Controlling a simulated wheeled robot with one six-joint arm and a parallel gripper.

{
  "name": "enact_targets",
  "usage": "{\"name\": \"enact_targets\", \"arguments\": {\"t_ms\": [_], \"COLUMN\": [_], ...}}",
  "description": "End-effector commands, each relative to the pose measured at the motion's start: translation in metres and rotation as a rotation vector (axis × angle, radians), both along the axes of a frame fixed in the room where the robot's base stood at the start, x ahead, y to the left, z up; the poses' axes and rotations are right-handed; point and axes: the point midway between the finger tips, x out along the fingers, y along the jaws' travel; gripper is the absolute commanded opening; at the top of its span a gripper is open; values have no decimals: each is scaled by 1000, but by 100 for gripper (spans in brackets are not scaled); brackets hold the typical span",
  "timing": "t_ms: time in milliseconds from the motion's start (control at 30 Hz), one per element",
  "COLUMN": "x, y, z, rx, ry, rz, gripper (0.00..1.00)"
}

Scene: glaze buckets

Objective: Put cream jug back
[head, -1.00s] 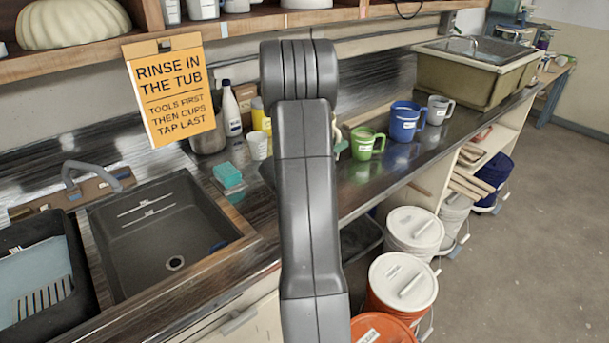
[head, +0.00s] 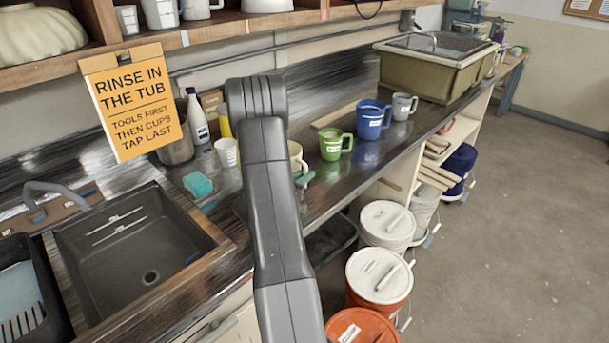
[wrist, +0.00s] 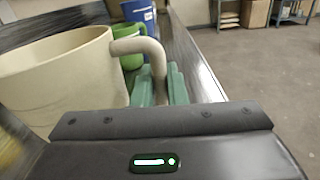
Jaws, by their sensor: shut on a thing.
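The cream jug (wrist: 62,80) fills the left of the wrist view, and its handle (wrist: 140,48) reaches right to my gripper (wrist: 160,85). The green fingers of my gripper are shut on the handle. In the head view, part of the cream jug (head: 296,154) shows beside my arm, and a green fingertip of my gripper (head: 304,178) shows just below it. My arm hides most of the jug there. I cannot tell whether the jug's base touches the counter.
A green jug (head: 336,144), a blue jug (head: 373,119) and a grey jug (head: 403,106) stand along the counter to the right. A white cup (head: 227,152) and a teal sponge (head: 197,184) are left of my arm. Lidded buckets (head: 379,276) stand on the floor below.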

Motion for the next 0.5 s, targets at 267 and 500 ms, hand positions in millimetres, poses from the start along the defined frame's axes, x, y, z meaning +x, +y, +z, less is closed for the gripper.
{"name": "enact_targets", "arguments": {"t_ms": [267, 500], "x": [0, 0], "y": [0, 0], "z": [-1, -5], "rx": [0, 1], "ry": [-6, -1], "rz": [0, 0], "gripper": [0, 20]}}
